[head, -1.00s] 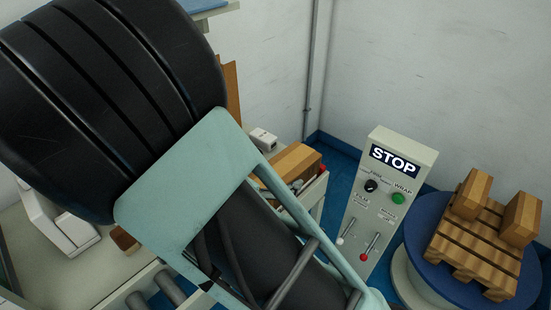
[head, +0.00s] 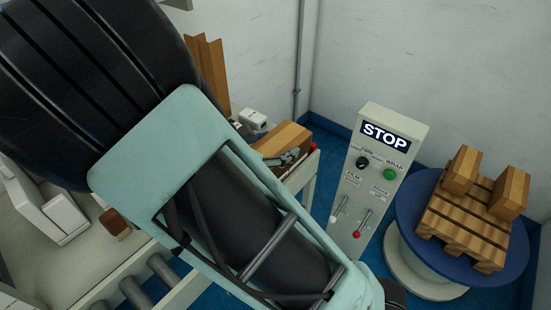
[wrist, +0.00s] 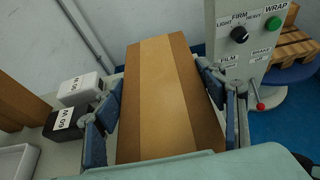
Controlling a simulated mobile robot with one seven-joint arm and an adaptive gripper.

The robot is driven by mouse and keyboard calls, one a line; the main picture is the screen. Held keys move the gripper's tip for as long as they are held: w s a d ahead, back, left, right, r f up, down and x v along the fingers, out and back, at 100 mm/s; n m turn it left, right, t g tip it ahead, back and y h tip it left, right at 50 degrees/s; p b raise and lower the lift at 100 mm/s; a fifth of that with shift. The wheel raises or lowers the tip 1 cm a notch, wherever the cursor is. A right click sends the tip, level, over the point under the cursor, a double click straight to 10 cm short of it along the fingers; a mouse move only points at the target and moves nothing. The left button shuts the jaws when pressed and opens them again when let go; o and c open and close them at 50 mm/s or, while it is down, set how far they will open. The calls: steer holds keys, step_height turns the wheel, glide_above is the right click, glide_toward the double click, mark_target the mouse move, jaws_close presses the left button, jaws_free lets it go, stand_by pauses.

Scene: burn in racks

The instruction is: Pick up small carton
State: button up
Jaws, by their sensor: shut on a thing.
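The small carton (wrist: 165,95), brown with a paler tape band down its middle, lies between the two blue-padded fingers of my gripper (wrist: 165,105) in the wrist view. The fingers are shut on its two long sides. In the head view the carton (head: 284,138) shows beyond my arm, at the right end of the bench. Only part of my gripper (head: 284,158) shows there, against the carton's near side. I cannot tell whether the carton is clear of the surface under it.
A white box (wrist: 80,89) and a black box (wrist: 65,123) stand left of the carton. The control panel with a STOP sign (head: 385,138) stands to the right. Beyond it, a blue turntable (head: 408,225) bears a pallet (head: 463,228) with two cartons.

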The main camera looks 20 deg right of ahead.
steer(key=shift+r, duration=0.1)
steer(key=c, duration=0.8)
